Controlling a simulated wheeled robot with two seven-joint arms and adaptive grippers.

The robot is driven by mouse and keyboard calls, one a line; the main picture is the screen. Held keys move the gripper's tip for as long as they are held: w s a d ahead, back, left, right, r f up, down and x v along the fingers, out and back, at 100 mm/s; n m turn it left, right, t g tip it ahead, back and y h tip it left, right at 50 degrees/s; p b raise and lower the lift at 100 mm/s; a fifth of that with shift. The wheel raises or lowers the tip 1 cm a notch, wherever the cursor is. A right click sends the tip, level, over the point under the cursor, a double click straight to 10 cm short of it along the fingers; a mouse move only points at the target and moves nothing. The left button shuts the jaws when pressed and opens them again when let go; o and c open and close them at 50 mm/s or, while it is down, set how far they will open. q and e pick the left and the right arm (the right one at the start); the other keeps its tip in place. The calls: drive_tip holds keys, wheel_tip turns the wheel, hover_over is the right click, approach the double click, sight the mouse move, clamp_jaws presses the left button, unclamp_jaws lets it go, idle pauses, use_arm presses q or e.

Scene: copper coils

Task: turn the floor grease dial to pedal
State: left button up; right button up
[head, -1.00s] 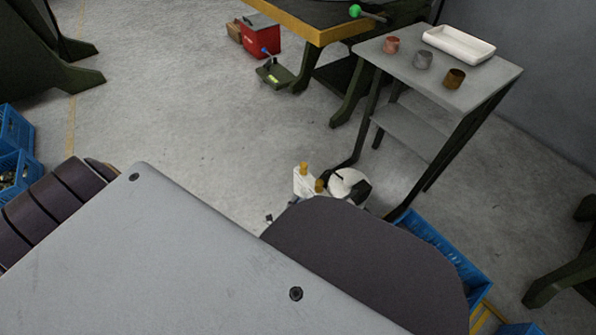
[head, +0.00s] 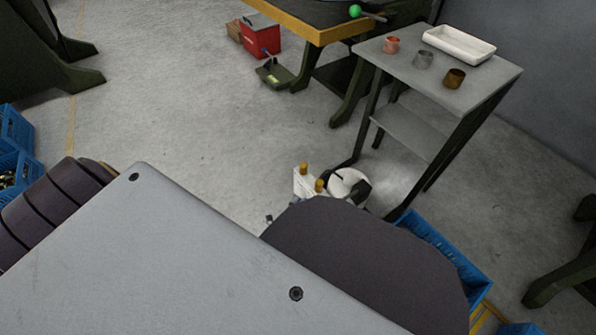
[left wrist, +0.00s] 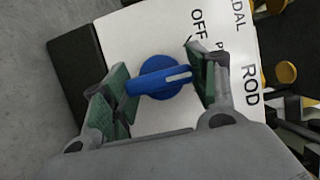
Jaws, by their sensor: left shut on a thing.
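A blue dial (left wrist: 160,78) with a white pointer line sits on a white panel (left wrist: 140,40) in the left wrist view. Its bar lies nearly level, with the white line at the right end, tilted slightly up. My left gripper (left wrist: 166,88) is shut on the dial, with a green-padded finger at each end of the bar. Black lettering "OFF", "DAL" and "ROD" shows; some words are partly hidden or cut off. In the head view the panel (head: 304,182) stands beyond my arm, which hides the dial. My right gripper is not in view.
Yellow knobs (head: 319,185) and a white round part (head: 347,184) stand by the panel. A grey side table (head: 415,78) with cups and a white tray is behind. A blue crate (head: 445,255) lies right. Open floor (head: 190,110) is left of the table.

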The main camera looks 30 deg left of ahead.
use_arm(q)
drive_tip(key=o, duration=1)
drive_tip(key=shift+r, duration=0.75)
